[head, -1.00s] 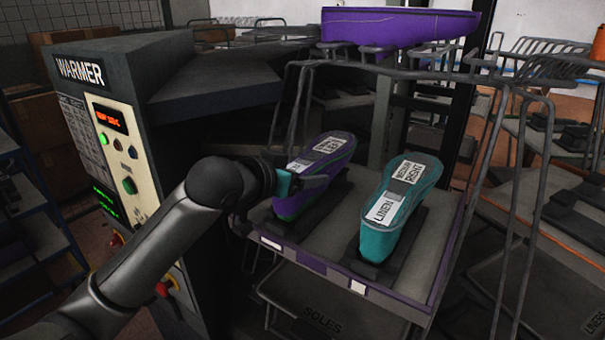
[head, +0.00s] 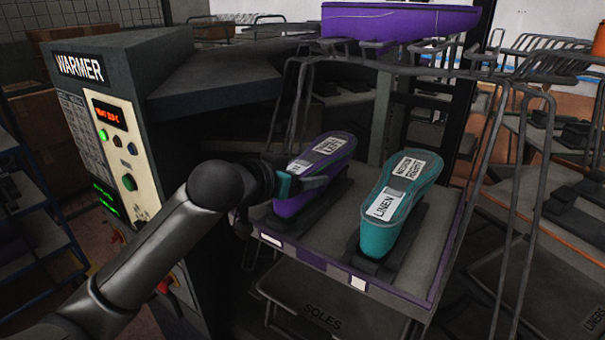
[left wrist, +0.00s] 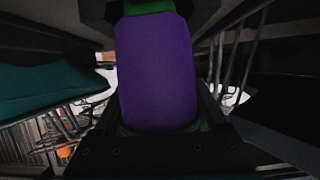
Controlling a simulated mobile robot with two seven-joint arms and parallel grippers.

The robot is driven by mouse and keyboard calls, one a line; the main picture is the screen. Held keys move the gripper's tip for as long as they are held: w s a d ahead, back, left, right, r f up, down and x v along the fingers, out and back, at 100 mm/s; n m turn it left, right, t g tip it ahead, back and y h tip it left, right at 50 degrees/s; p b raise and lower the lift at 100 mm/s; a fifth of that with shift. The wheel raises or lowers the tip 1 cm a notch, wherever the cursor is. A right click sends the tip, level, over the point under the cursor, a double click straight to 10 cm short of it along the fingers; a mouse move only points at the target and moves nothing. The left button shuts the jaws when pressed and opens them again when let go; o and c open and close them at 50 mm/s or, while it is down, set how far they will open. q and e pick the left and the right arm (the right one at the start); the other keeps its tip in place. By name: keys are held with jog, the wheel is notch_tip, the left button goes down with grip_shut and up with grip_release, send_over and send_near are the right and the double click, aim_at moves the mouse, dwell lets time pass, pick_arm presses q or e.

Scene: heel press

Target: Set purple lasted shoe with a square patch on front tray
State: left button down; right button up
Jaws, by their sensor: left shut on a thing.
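The purple lasted shoe (head: 300,205) sits sole up on a dark stand at the left of the front tray (head: 420,285). It bears white labels; I cannot make out a square patch. My left gripper (head: 300,186) is shut on this shoe, its fingers reaching in from the left. In the left wrist view the purple shoe (left wrist: 156,75) fills the space between the fingers. A teal shoe (head: 400,215) with white labels stands to the right on the same tray. My right gripper is not in view.
A grey warmer (head: 180,85) stands at the left, close to my arm. Bent grey rails (head: 510,190) rise around the tray. A long purple object (head: 400,22) lies above at the back. A lower shelf marked SOLES (head: 322,309) is under the tray.

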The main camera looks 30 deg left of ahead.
pick_arm(q)
grip_release()
jog(key=shift+f, duration=0.3)
jog(key=p+v, duration=1.2)
jog(key=v, duration=0.3)
jog(key=shift+r, duration=0.25)
dwell(0.3)
jog(key=shift+s+f, duration=0.1)
jog(key=shift+s, duration=0.05)
dwell(0.4)
